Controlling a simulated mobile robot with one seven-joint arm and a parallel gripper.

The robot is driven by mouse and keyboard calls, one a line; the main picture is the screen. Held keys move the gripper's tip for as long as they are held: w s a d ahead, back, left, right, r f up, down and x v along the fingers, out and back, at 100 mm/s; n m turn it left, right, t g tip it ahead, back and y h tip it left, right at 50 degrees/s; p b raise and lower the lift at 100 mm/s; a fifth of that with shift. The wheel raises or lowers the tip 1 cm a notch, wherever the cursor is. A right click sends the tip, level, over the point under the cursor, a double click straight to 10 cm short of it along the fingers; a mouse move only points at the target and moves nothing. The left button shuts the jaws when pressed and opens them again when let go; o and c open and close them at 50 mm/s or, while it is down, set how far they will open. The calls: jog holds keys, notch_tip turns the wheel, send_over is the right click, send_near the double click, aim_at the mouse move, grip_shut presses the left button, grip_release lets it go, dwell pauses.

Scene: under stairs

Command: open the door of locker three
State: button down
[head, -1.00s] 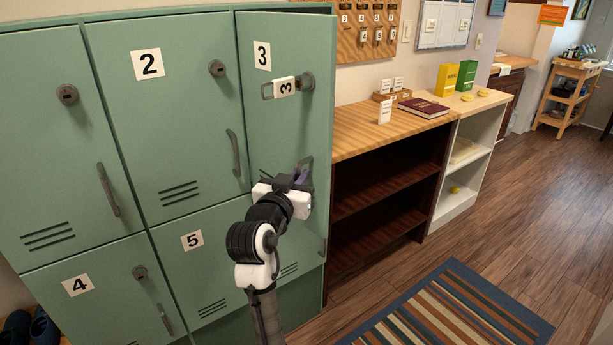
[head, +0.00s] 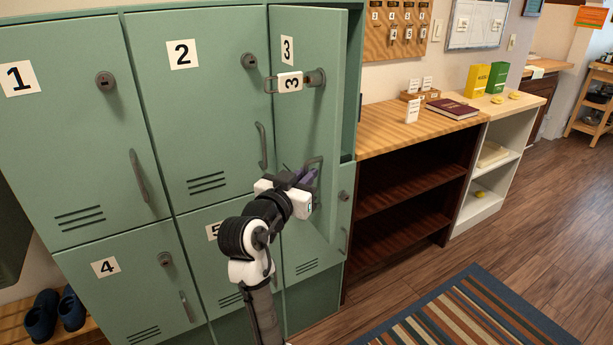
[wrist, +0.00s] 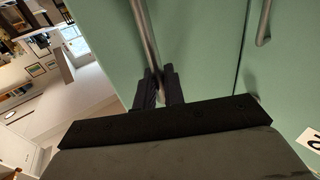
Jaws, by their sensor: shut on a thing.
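The green door of locker three (head: 310,130) stands ajar, its right edge swung out from the frame, with a narrow gap along that side. Its number plate (head: 287,50) is at the top. A key with a white tag marked 3 (head: 290,82) sits in the lock. My gripper (head: 304,179) is shut on the door's metal handle (head: 317,165). In the wrist view the two dark fingers (wrist: 160,88) close around the lower part of the handle bar (wrist: 146,40). The locker's inside is mostly hidden by the door.
Lockers one (head: 60,130), two (head: 190,110), four (head: 130,285) and five (head: 225,262) are shut. A wooden-topped shelf (head: 400,136) stands close to the right of the lockers. A striped rug (head: 475,315) lies on the floor in front; wood floor (head: 540,210) is clear at right.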

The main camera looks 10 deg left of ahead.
jog(key=shift+a+r, duration=0.15)
jog(key=shift+a, duration=0.15)
jog(key=c, duration=1.6)
grip_release()
jog(key=shift+w+a, duration=0.1)
jog(key=shift+w, duration=0.05)
jog(key=shift+d+f, duration=0.2)
jog(key=b+v, duration=0.3)
jog(key=v, duration=1.1)
jog(key=shift+d+r+b, duration=0.1)
jog(key=shift+b, duration=0.25)
